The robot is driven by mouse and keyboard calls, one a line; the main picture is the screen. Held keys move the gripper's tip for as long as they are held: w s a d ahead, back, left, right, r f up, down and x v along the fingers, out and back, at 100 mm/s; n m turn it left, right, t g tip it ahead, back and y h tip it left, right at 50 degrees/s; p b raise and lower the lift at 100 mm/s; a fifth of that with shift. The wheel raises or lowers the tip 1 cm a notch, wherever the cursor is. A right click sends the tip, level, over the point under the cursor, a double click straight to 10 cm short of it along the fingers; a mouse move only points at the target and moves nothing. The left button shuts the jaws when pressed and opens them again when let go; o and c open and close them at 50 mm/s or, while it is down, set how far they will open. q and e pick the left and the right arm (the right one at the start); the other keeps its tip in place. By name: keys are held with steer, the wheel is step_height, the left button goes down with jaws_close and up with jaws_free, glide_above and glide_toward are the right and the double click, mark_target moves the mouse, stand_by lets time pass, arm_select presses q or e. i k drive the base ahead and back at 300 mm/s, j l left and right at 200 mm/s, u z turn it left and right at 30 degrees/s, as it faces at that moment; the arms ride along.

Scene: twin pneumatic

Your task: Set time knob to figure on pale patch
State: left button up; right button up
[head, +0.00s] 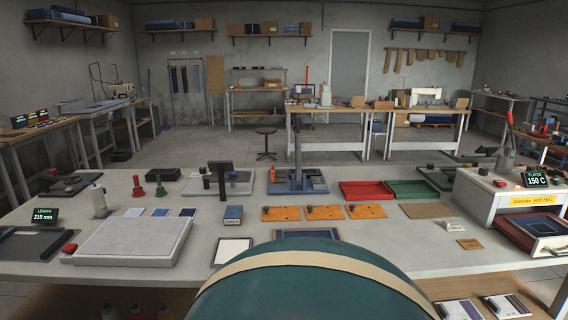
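Neither of my grippers shows in the head view. I cannot tell which part is the time knob. A cream machine (487,199) at the right of the table carries a display (537,180) reading 150 C and a small dark knob (483,171) on top. The knob's setting is too small to read. A yellow label (533,199) is on its front. Candidate pale patches are a white dark-framed sheet (232,251) at the table's front and a small white card (455,226) near the machine. Any figure on them is unreadable.
A grey slab (133,241) and a display (45,215) reading 210 mm stand at the left. A blue-based stand (297,184) is mid-table. Orange plates (281,214), a red tray (366,190) and a green tray (412,189) lie nearby. Bare table shows at front right.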

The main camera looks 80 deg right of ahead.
mark_target(483, 170)
steer(key=z, duration=4)
steer(key=i+j+z, duration=0.1)
steer(key=i+j, duration=0.7)
steer(key=u, duration=0.35)
steer(key=l+u, duration=0.15)
steer(key=u, duration=0.25)
steer(key=l+u, duration=0.1)
steer(key=u, duration=0.25)
steer(key=l+u, duration=0.35)
steer(key=l, duration=0.2)
steer(key=k+l+u, duration=0.1)
steer(key=l+u, duration=0.25)
steer(key=l, duration=0.15)
